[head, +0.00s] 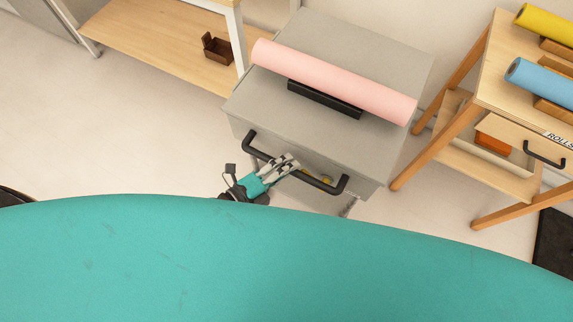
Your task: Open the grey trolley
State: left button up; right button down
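The grey trolley (262,98) stands in the upper middle of the head view, with a long black bar handle (330,188) across its front. My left gripper (291,163) is at the handle, left of its middle, with its grey fingers overlapping the bar. I cannot tell whether the fingers are closed around the bar or only beside it. Part of the trolley's front is hidden by the gripper and the handle. A small yellow spot shows behind the handle. My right gripper is not in view.
A pink roll (330,80) lies in a black holder (325,99) on the trolley top. A wooden table (505,88) with yellow (548,22) and blue (540,77) rolls stands close on the right. A wooden shelf (150,35) is at upper left. Floor left of the trolley is clear.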

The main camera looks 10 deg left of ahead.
pick_arm(q)
jog(key=o, duration=0.4)
jog(key=shift+f, duration=0.1)
jog(key=shift+o, duration=0.3)
jog(key=v, duration=1.2)
